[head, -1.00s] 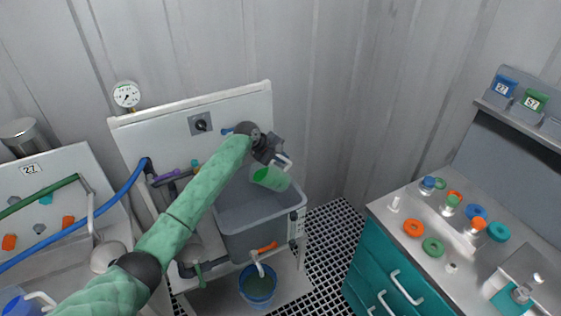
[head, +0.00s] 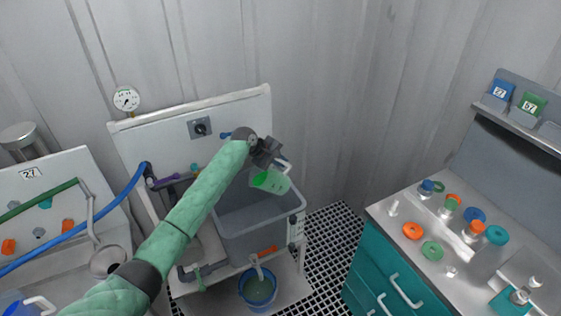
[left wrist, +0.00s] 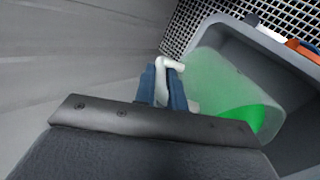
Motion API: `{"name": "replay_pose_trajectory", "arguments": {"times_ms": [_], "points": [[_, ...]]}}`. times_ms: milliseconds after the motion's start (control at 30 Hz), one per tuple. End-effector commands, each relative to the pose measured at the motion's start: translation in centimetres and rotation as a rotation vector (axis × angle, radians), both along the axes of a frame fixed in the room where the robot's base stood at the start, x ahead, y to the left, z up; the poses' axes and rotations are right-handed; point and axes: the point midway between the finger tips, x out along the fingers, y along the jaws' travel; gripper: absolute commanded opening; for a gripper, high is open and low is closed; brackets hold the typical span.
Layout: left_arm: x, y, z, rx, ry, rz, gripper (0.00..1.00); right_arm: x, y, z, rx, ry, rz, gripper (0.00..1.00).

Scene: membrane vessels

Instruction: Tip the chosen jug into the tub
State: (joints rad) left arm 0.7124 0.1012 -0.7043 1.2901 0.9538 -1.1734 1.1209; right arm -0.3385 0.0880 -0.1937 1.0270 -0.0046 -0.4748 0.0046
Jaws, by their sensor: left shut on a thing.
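A clear jug (head: 274,182) with green liquid and a white handle is tilted over the grey tub (head: 257,235), its liquid gathered toward the left side in the head view. My left gripper (head: 283,163) is shut on its handle. In the left wrist view, the blue fingers (left wrist: 163,88) close around the white handle, and the jug (left wrist: 222,75) hangs to their right with bright green liquid at its lower end. I cannot see a stream leaving the jug. My right gripper is not in view.
A blue bucket (head: 258,288) stands below the tub. A jug with blue contents (head: 17,305) is at the lower left. A teal cabinet (head: 377,275) with rings and bottles on top stands right. A pressure gauge (head: 126,98) is above the tub's back panel.

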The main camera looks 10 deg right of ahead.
Motion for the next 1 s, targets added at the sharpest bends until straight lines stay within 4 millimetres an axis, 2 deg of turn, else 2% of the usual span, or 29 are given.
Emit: {"name": "replay_pose_trajectory", "arguments": {"times_ms": [400,1000], "points": [[-0.2,0.4,0.0,-0.06,-0.02,0.0,0.0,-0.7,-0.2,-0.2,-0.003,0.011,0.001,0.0],[-0.4,1.1,0.3,-0.165,-0.055,0.0,0.0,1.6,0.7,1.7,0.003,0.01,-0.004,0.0]]}}
